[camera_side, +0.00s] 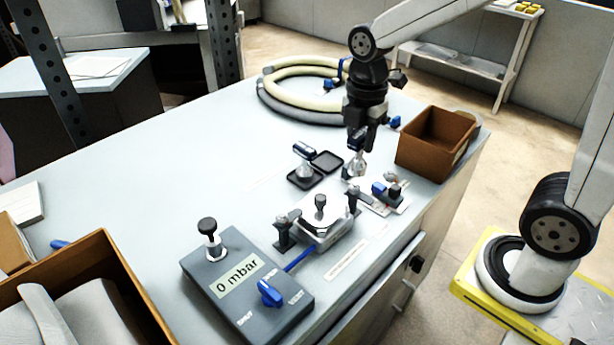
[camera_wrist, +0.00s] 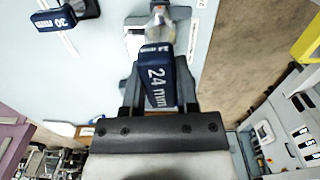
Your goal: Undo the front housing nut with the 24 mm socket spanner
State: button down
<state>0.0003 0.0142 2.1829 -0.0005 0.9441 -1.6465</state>
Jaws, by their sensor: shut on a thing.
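My gripper (camera_side: 358,145) is shut on the dark blue handle of the 24 mm socket spanner, whose label reads in the wrist view (camera_wrist: 158,85). The spanner's metal socket (camera_side: 355,166) points down, just left of a white plate with blue and black parts. In the wrist view the shiny socket (camera_wrist: 159,26) is ahead of the handle. I cannot tell whether it touches anything beneath. A metal block (camera_side: 325,228) with a black knob on top sits between dark posts (camera_side: 283,237) near the table's middle. I cannot pick out the front housing nut for certain.
A second spanner (camera_side: 304,160) stands on a black pad; its label reads 30 mm in the wrist view (camera_wrist: 62,20). An empty black pad (camera_side: 328,161) is beside it. A brown box (camera_side: 432,142), coiled hose (camera_side: 280,100) and "0 mbar" control box (camera_side: 240,300) surround the work.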

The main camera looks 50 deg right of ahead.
jog(key=shift+r, duration=1.5)
